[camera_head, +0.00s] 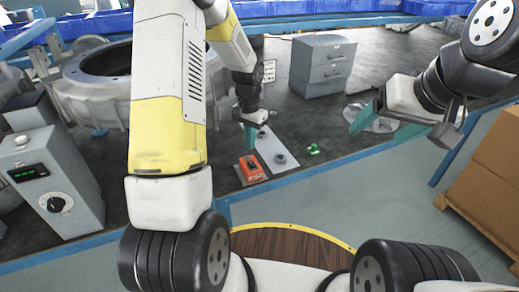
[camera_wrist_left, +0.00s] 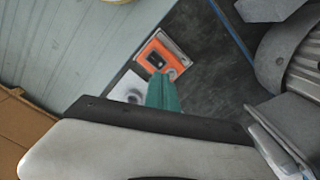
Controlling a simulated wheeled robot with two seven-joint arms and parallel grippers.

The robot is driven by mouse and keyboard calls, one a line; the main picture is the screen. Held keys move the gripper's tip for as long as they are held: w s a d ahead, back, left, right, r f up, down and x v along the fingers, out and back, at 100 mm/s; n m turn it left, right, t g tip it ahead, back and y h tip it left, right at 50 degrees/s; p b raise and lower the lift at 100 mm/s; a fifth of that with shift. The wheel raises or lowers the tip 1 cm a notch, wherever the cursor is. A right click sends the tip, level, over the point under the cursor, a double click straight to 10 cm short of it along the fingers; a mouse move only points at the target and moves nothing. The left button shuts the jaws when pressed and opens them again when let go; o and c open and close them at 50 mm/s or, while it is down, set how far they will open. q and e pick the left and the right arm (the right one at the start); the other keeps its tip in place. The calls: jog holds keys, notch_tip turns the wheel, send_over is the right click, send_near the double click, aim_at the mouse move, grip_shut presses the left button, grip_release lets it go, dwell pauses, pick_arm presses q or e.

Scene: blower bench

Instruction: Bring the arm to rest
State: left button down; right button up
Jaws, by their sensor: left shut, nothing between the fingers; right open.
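My left arm reaches down over the bench in the head view. Its green-fingered left gripper (camera_head: 250,136) is shut and empty, above the bench top close to an orange device (camera_head: 250,168). My right gripper (camera_head: 398,122) is at the right of the head view, open and empty, raised past the bench's front edge.
A light plate with round parts (camera_head: 277,150) lies beside the orange device, with a small green item (camera_head: 313,149) to its right. A grey drawer box (camera_head: 322,64) stands behind. A large metal housing (camera_head: 95,85) and a control box (camera_head: 48,180) stand left. Cardboard boxes (camera_head: 490,165) stand right.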

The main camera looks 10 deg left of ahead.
dwell(0.4)
pick_arm(q)
jog(key=s+r+n+t, duration=0.15)
jog(key=s+r, duration=0.25)
jog(key=r, duration=0.7)
jog(key=s+d+r+n+t+h, duration=0.1)
jog(key=s+r+t, duration=0.1)
jog(key=s+r, duration=0.5)
jog(key=s+d+r+n+t+h, duration=0.1)
jog(key=s+r+n+t, duration=0.1)
jog(key=s+r, duration=0.5)
jog(key=s, duration=0.6)
jog(key=shift+s+t, duration=0.15)
jog(key=shift+t, duration=0.2)
jog(key=shift+d+r, duration=0.1)
